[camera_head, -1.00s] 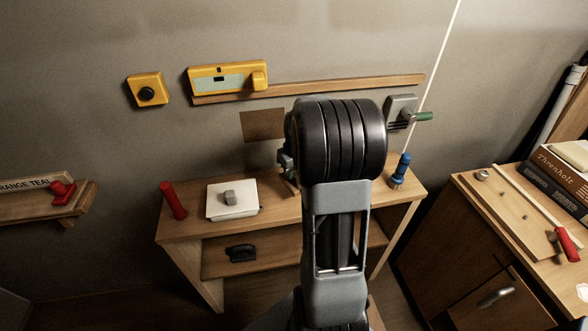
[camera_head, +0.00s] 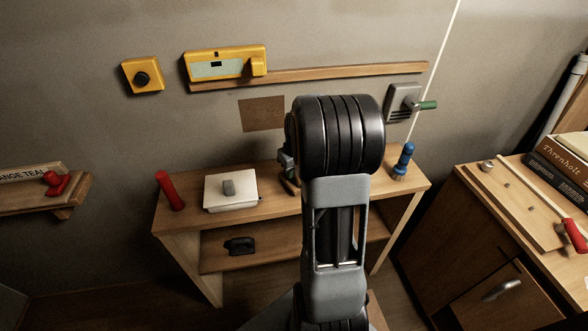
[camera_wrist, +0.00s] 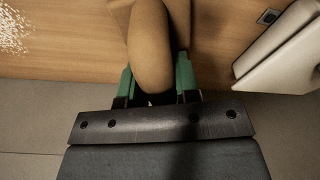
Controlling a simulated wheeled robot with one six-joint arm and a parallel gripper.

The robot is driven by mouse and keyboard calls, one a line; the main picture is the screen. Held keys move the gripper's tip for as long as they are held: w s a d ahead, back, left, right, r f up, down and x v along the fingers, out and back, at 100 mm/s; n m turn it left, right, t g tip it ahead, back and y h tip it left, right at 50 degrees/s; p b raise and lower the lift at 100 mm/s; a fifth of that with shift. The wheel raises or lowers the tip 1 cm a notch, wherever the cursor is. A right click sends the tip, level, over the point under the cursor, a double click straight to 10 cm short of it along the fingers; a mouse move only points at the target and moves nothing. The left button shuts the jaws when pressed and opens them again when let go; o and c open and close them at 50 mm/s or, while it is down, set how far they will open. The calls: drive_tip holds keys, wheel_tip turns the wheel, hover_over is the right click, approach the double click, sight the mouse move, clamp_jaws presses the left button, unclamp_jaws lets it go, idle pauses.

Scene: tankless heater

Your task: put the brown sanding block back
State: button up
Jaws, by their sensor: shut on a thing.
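The brown sanding block (camera_wrist: 152,48) has a rounded, elongated top and a flat brown base behind it in the wrist view. My gripper (camera_wrist: 155,80), with green fingers, is shut on the block, one finger on each side. A wooden surface (camera_wrist: 60,45) lies beneath; I cannot tell whether the block touches it. In the head view my arm stands in front of the wooden table (camera_head: 285,205) and hides the block and most of the gripper. A flat brown square (camera_head: 261,114) is on the wall above the table.
On the table are a white box (camera_head: 231,202) with a grey knob, a red-handled item (camera_head: 170,191) and a blue-handled brush (camera_head: 403,160). A black object (camera_head: 239,246) lies on the lower shelf. A wooden wall rail (camera_head: 330,75) runs above. A cabinet (camera_head: 480,240) stands at right.

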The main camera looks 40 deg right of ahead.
drive_tip(key=shift+f+b, duration=0.45)
drive_tip(key=shift+f, duration=0.1)
drive_tip(key=o, duration=1)
drive_tip(key=shift+c, duration=0.2)
drive_tip(key=shift+r, duration=0.15)
wheel_tip(320, 180, up, 13)
drive_tip(key=s+p, duration=0.1)
drive_tip(key=s, duration=0.1)
drive_tip(key=shift+r, duration=0.2)
drive_tip(key=shift+a, duration=0.1)
